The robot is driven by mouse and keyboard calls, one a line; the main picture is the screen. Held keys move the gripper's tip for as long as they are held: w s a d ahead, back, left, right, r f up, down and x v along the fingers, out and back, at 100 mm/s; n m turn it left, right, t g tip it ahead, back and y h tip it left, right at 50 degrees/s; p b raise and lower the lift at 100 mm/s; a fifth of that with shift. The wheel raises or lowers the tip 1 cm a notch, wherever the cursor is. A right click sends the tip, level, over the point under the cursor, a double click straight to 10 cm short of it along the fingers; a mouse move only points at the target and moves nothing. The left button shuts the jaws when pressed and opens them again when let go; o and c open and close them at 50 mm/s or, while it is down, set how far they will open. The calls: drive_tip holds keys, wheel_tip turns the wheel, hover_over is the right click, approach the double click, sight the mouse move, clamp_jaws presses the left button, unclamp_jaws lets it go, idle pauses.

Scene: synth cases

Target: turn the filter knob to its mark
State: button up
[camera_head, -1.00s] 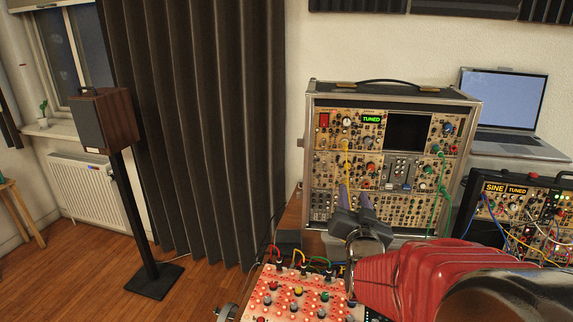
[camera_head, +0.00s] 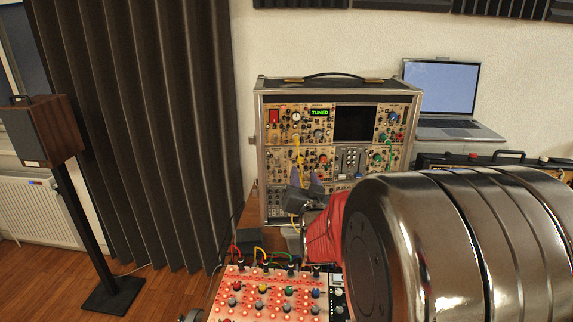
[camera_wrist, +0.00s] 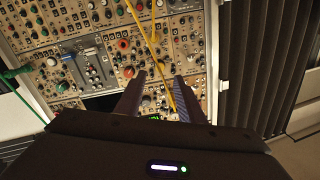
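The modular synth case (camera_head: 256,130) stands upright at the back, its panel full of small knobs; it also fills the upper left of the wrist view (camera_wrist: 205,55). I cannot tell which knob is the filter knob, and its mark is too small to read. An orange-red knob (camera_wrist: 129,71) shows beside one fingertip in the wrist view. My gripper (camera_head: 306,178) is in front of the lower left panel. Its two fingers are apart with nothing held between them; they also show in the wrist view (camera_wrist: 160,92). Whether they touch the panel is unclear.
A yellow cable (camera_wrist: 150,45) hangs down the panel near the fingers. A red-lit panel (camera_head: 262,290) with plugged cables lies in front. A laptop (camera_head: 440,90) is at right. My arm hides much of the second case (camera_head: 480,160). A speaker (camera_head: 40,130) stands at left.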

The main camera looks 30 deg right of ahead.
sight(300, 161)
drive_tip(key=shift+x, duration=3.85)
drive_tip(key=shift+c, duration=0.7)
drive_tip(key=c, duration=0.7)
drive_tip(key=shift+a, duration=0.1)
clamp_jaws()
